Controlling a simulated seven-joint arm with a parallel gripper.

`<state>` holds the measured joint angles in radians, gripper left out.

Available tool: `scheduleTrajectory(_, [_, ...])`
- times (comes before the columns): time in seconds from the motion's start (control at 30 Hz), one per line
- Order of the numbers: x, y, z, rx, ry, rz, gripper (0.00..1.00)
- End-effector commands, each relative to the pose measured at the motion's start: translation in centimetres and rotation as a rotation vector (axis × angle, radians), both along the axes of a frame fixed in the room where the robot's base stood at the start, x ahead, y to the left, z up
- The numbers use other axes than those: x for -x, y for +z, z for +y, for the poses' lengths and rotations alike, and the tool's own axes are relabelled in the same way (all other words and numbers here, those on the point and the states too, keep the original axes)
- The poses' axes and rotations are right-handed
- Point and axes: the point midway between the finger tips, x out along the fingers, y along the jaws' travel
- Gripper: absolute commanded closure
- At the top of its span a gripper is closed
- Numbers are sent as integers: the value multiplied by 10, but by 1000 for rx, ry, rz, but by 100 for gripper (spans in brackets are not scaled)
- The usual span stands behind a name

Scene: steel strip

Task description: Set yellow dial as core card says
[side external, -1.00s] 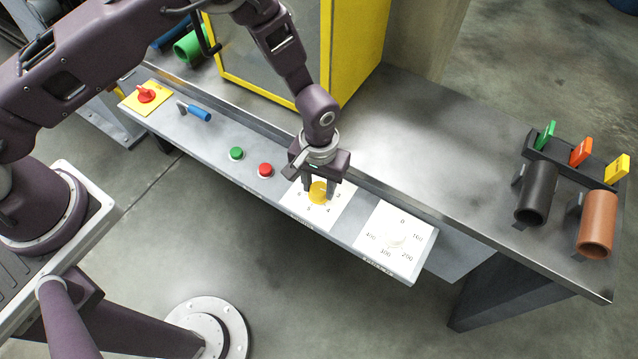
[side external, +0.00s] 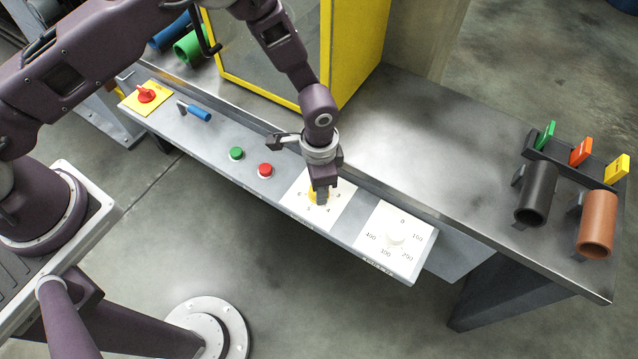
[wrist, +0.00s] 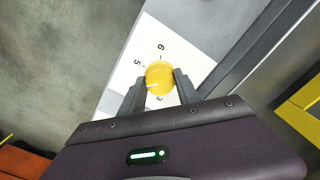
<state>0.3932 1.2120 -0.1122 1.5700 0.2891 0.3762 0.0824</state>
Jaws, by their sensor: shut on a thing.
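The yellow dial (side external: 312,195) sits on a white plate (side external: 334,211) with printed numbers. My gripper (side external: 321,196) is over it, pointing down, and hides most of it in the side view. In the wrist view, my gripper (wrist: 160,84) is shut on the yellow dial (wrist: 160,74), one finger on each side. A short white mark on the dial points to the lower left, towards the left finger. The numbers 6, 5 and 3 show around it; a finger may hide others. Green (side external: 545,135), orange (side external: 580,151) and yellow (side external: 617,168) cards stand in a rack; their text is unreadable.
A white dial (side external: 396,238) is right of the yellow dial. Red (side external: 265,170) and green (side external: 236,153) buttons, a blue-handled lever (side external: 198,113) and a red switch (side external: 146,95) lie left. A yellow-framed cabinet (side external: 358,70) is behind.

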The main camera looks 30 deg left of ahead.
Motion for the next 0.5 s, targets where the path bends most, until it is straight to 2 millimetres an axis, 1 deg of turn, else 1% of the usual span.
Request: scheduleTrajectory(0.5, [-1, 1, 0, 1, -470, -2, 100])
